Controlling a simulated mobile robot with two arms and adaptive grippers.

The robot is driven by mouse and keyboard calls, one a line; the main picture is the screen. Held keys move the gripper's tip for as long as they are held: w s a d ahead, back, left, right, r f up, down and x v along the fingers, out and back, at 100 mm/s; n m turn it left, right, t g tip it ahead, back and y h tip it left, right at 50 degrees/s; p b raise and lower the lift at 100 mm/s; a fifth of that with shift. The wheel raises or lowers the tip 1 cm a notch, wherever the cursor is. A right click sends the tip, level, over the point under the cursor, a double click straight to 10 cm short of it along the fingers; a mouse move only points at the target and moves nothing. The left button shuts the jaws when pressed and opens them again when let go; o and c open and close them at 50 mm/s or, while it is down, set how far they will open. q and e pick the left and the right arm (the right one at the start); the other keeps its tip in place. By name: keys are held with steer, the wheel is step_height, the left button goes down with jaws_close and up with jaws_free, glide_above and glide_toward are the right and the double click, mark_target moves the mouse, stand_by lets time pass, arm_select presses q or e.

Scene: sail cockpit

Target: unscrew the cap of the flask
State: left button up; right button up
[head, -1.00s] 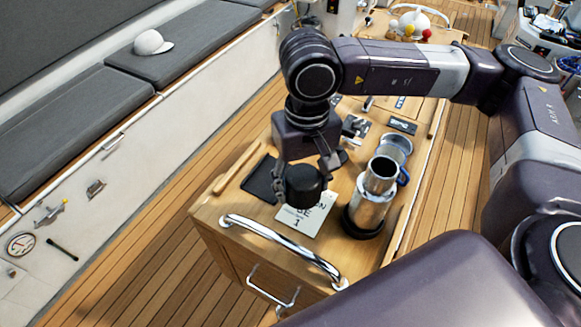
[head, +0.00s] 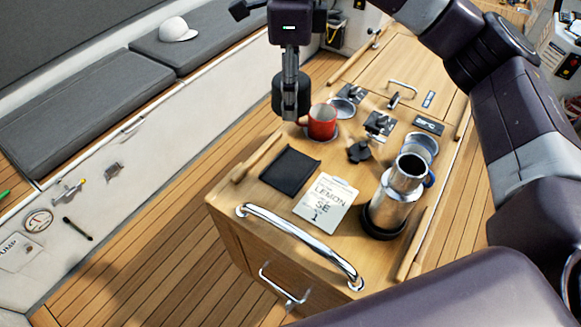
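The flask (head: 396,200) stands upright near the right front of the wooden table. It is a steel cylinder with a dark base ring, and its narrower mouth is open, with no cap on it. My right gripper (head: 290,108) points down at the top of the view, its arm coming in from the upper right. It is shut on a black cylindrical cap (head: 288,90), held up and away from the flask, near the left edge of the table in the picture. The cap partly hides the gripper's far finger. My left gripper is not in view.
A red mug (head: 322,122) stands close to the cap in the picture. A steel cup (head: 422,146) with a blue handle is behind the flask. A black mat (head: 290,170), a note card (head: 325,200) and small fittings lie on the table (head: 257,196). A chrome rail (head: 300,240) edges the front.

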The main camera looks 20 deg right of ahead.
steer(key=p, duration=0.4)
glide_above(291, 170)
step_height(291, 170, down, 16)
steer(key=shift+r, duration=0.2)
step_height(291, 170, down, 3)
steer(key=shift+f+p, duration=0.2)
steer(key=shift+p, duration=0.4)
steer(key=shift+f, duration=0.35)
steer(key=shift+f, duration=0.2)
steer(key=o, duration=1.3)
